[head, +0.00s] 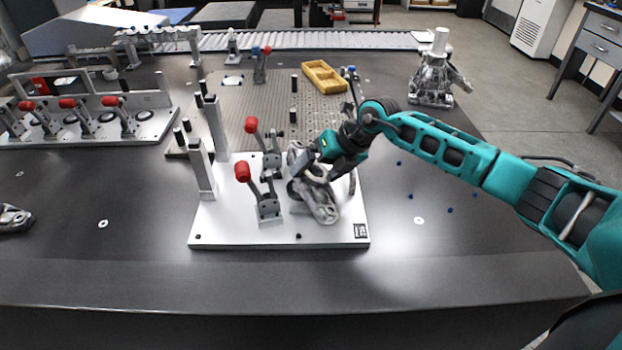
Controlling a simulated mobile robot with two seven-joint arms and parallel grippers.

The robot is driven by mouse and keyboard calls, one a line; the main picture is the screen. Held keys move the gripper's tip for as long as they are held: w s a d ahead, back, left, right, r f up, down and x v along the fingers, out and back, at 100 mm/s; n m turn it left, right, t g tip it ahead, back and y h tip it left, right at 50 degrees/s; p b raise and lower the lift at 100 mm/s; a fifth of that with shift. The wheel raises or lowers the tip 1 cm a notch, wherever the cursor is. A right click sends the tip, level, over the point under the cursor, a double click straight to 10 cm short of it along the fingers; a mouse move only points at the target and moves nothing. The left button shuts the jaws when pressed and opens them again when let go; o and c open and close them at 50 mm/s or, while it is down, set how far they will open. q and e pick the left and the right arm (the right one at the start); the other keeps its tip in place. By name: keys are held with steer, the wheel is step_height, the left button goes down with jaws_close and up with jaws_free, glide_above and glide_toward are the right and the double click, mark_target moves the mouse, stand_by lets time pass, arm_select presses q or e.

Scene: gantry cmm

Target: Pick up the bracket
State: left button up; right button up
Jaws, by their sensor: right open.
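A grey metal bracket (322,203) sits on the white fixture plate (225,228) at the middle of the table, beside toggle clamps with red handles (243,173). My right gripper (312,172) reaches in from the right and is over the bracket's upper part, very close to it. Its jaws are open, with a finger near the bracket's top. Whether the fingers touch the bracket I cannot tell. Part of the bracket is hidden behind my gripper. My left gripper does not show.
Grey posts (201,168) stand on the plate's left side. A clamp fixture (90,125) is at left. A perforated plate (262,105) with a yellow tray (323,77) lies behind. A metal casting (432,80) stands at back right. The front table area is clear.

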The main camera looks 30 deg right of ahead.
steer(key=shift+w+a+f, duration=0.15)
steer(key=shift+a+f, duration=0.05)
steer(key=shift+f, duration=0.1)
steer(key=c, duration=1.1)
steer(key=shift+r, duration=0.1)
steer(key=shift+c, duration=1)
steer(key=shift+r, duration=0.1)
